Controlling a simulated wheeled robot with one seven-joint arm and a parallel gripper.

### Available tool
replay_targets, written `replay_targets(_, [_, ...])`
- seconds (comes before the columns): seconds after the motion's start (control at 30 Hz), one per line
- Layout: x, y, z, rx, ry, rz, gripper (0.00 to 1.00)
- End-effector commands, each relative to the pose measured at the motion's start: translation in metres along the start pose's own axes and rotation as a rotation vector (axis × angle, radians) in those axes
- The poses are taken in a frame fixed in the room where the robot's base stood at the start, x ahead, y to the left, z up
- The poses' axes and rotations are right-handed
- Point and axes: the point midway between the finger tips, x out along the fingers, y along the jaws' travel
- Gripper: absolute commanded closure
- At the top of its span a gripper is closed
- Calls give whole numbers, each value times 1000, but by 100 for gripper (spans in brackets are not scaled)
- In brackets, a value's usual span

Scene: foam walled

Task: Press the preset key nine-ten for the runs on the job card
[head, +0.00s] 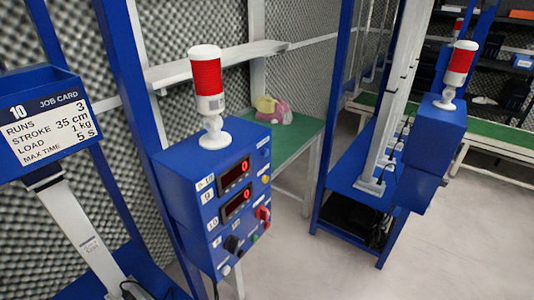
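The job card (48,122) is on a blue holder at the left and reads "10", runs 3, stroke 35 cm, load 1 kg, max time 5 s. The blue control box (175,185) stands near the middle. Its upper display (234,175) and lower display (237,204) each show a red 0. I cannot tell which key is nine-ten. My gripper is not in view.
A red-and-white lamp (207,90) stands on the box, and a similar one (461,68) on another blue box at right. Blue frames and a white column flank the box. A green-topped table (288,137) with a pink-and-yellow item is behind. Pale floor (450,235) is clear at lower right.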

Motion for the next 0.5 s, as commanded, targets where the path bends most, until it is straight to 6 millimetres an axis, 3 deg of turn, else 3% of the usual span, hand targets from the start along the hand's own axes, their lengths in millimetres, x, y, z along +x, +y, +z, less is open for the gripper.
replay_targets(0.13, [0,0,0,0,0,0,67])
replay_targets(0.3, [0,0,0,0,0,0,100])
replay_targets(0.5, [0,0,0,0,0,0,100])
